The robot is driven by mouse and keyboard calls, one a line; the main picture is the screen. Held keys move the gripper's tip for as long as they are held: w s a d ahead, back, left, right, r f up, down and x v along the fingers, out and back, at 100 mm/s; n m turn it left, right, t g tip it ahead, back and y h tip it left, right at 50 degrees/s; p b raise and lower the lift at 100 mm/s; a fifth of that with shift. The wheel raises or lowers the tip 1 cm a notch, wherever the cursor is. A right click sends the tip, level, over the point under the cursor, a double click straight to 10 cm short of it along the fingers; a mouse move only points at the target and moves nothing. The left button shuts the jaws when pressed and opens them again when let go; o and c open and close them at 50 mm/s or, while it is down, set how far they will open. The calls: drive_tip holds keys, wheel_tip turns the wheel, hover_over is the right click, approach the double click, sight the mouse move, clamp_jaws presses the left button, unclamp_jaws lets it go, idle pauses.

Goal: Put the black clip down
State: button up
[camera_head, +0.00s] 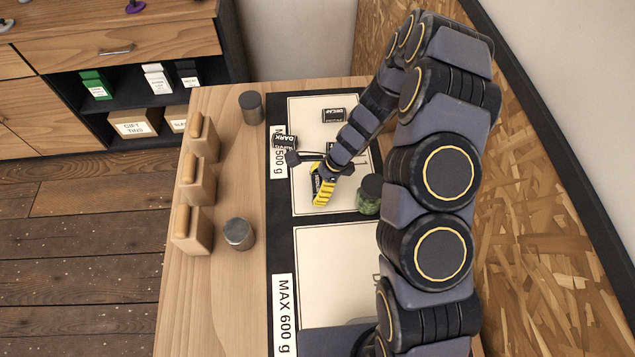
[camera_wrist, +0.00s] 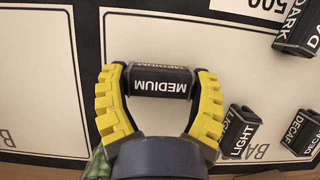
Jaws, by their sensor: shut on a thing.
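My gripper (camera_head: 322,190) has yellow ribbed fingers and is shut on a black clip (camera_wrist: 160,82) with white lettering "MEDIUM". In the wrist view the clip lies crosswise between the two fingertips (camera_wrist: 160,90). They are over the cream panel (camera_head: 307,205) of the black-bordered mat; I cannot tell whether the clip touches it. In the head view the fingers mostly hide this clip. Other black clips lie on the same panel: "DARK" (camera_head: 284,141) at its left edge, "DECAF" (camera_head: 333,115) farther back, and "LIGHT" (camera_wrist: 240,132) in the wrist view.
A green jar with a dark lid (camera_head: 369,197) stands just right of my gripper. A dark canister (camera_head: 251,107) and a metal tin (camera_head: 238,234) stand left of the mat, near several wooden blocks (camera_head: 193,230). The nearer cream panel (camera_head: 335,270) looks largely clear.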

drive_tip(key=shift+f, duration=0.1)
drive_tip(key=o, duration=0.9)
drive_tip(key=shift+c, duration=0.2)
drive_tip(key=v, duration=1.2)
drive_tip(key=s+a+r+n+g+h, duration=0.1)
drive_tip(key=s+a+r+n, duration=0.1)
drive_tip(key=s+r+n, duration=0.85)
drive_tip(key=s+d+r+n+h, duration=0.1)
drive_tip(key=s+d+r+n, duration=0.1)
drive_tip(key=s, duration=0.5)
drive_tip(key=s+d+r+n+h, duration=0.2)
drive_tip(key=s+r+n, duration=0.3)
drive_tip(key=s+r, duration=0.1)
drive_tip(key=shift+s+d+r+g+h, duration=0.2)
drive_tip(key=shift+s+r+g+h, duration=0.1)
drive_tip(key=shift+s, duration=0.4)
drive_tip(key=shift+n, duration=0.25)
